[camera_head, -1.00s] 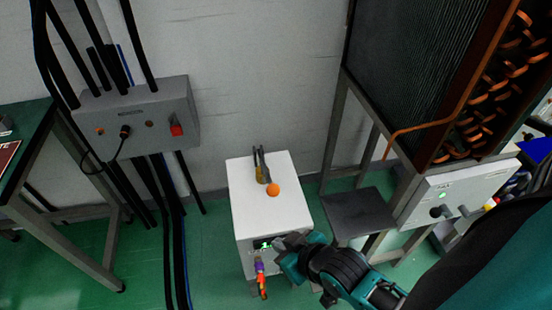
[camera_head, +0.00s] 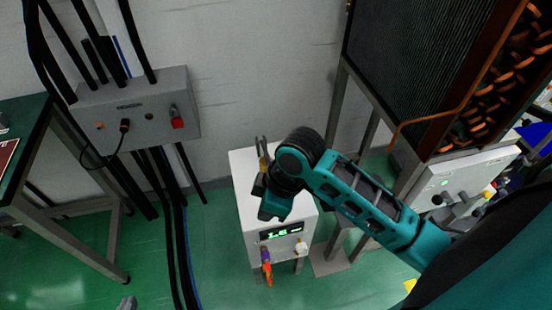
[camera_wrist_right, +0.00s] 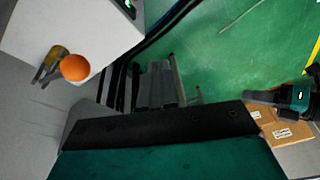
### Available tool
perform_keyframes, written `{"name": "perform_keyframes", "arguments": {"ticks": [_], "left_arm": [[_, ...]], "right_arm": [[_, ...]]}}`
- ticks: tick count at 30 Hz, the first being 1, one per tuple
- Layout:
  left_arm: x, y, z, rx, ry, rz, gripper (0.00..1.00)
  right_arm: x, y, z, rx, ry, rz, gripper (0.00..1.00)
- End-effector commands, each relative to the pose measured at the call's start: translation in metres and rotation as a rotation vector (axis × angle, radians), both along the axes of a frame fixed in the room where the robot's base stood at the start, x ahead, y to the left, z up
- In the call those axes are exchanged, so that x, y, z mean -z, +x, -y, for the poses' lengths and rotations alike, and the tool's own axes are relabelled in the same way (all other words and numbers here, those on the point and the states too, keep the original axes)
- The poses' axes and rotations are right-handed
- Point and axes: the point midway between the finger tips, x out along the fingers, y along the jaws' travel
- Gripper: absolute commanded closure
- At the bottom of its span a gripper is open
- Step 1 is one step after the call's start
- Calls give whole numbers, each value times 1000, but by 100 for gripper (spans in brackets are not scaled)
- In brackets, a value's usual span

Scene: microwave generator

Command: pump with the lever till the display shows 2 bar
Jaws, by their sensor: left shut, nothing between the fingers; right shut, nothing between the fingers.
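The white box (camera_head: 240,175) stands on the floor by the wall. Its front display (camera_head: 280,231) glows green and appears to read 1.6. My right gripper (camera_head: 262,190) is over the box top and hides the lever's orange knob in the head view. In the right wrist view the orange ball knob (camera_wrist_right: 75,67) shows beside a forked metal bracket (camera_wrist_right: 50,64), apart from my shut right fingers (camera_wrist_right: 160,75). The lever's exact angle is unclear. Only the shut tip of my left gripper (camera_head: 128,303) shows at the bottom edge, away from the box.
A grey wall box (camera_head: 150,112) with a red switch and cables hangs to the left. A green-topped table (camera_head: 30,140) stands at far left. A metal-framed radiator unit (camera_head: 415,75) is at right. The green floor left of the white box is mostly clear.

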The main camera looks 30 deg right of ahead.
Motion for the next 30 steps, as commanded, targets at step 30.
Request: {"name": "perform_keyframes", "arguments": {"ticks": [30], "left_arm": [[-2,4,0,0,0,8,100]], "right_arm": [[-107,142,100,-530,-24,-109,100]]}}
